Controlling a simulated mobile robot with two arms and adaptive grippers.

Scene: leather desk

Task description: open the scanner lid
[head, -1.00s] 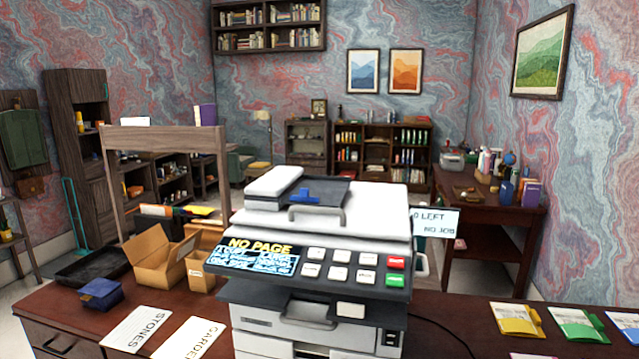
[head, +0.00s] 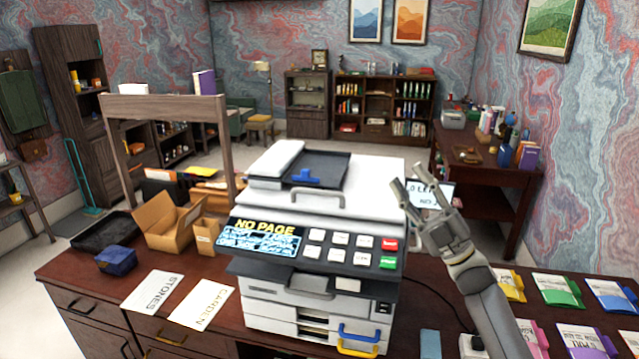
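The scanner lid (head: 380,188) is the white top of the copier (head: 270,302) on the desk. It lies flat and shut, with a grey handle (head: 318,196) at its front edge and a black tray (head: 318,172) with a blue guide on top. My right gripper (head: 424,188) is raised just right of the lid, level with its right side in the picture. Its fingers look spread, with nothing between them, and it appears apart from the handle. My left gripper is out of view.
The control panel (head: 312,248) juts out below the lid, reading NO PAGE. A sign (head: 443,188) stands behind my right gripper. Open cardboard boxes (head: 166,222) and two label cards (head: 153,291) lie to the left. Coloured folders (head: 557,290) lie to the right.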

